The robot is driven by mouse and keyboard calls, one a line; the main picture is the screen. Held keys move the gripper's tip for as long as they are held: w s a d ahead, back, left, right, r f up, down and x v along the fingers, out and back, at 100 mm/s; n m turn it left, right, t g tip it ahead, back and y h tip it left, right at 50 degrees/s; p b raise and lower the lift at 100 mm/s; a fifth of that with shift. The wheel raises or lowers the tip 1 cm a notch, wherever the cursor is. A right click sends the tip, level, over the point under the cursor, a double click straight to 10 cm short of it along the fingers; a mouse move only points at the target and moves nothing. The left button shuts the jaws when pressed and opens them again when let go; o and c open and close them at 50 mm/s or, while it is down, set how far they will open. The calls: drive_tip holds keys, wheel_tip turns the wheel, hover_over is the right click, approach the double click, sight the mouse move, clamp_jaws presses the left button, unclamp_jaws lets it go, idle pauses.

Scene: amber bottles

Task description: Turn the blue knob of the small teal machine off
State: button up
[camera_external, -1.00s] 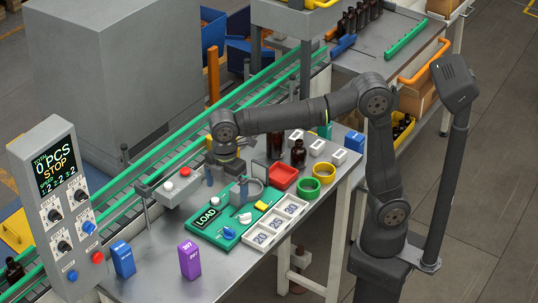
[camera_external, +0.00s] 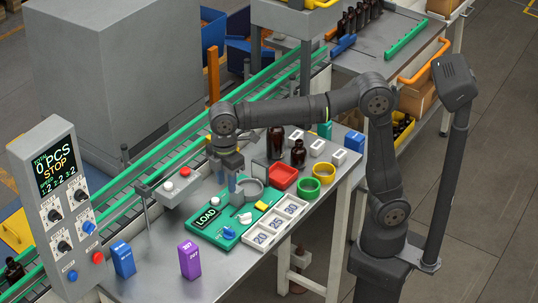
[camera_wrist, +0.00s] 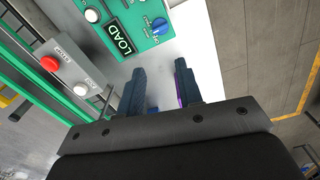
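The small teal machine (camera_external: 205,233) lies flat on the steel table, with a black LOAD panel (camera_external: 207,217). Its blue knob (camera_external: 228,233) is on the front part of the machine's top, beside a white knob (camera_external: 245,218). In the wrist view the blue knob (camera_wrist: 158,25) shows at the top, right of the LOAD panel (camera_wrist: 123,37), with pale markings around it; its exact setting is too small to read. My gripper (camera_external: 231,187) hangs over the back of the machine, apart from the blue knob. Its fingers (camera_wrist: 160,80) are spread and empty.
A white tray (camera_external: 265,240) with numbered slots lies right of the machine. A button box (camera_external: 183,190) stands behind left. Purple (camera_external: 189,261) and blue (camera_external: 123,259) boxes stand in front; brown bottles (camera_external: 298,153) stand behind.

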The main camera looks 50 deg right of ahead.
sight(229, 229)
wheel_tip(229, 229, down, 18)
drive_tip(key=m, duration=1.6)
drive_tip(key=shift+r, duration=0.2)
clamp_jaws()
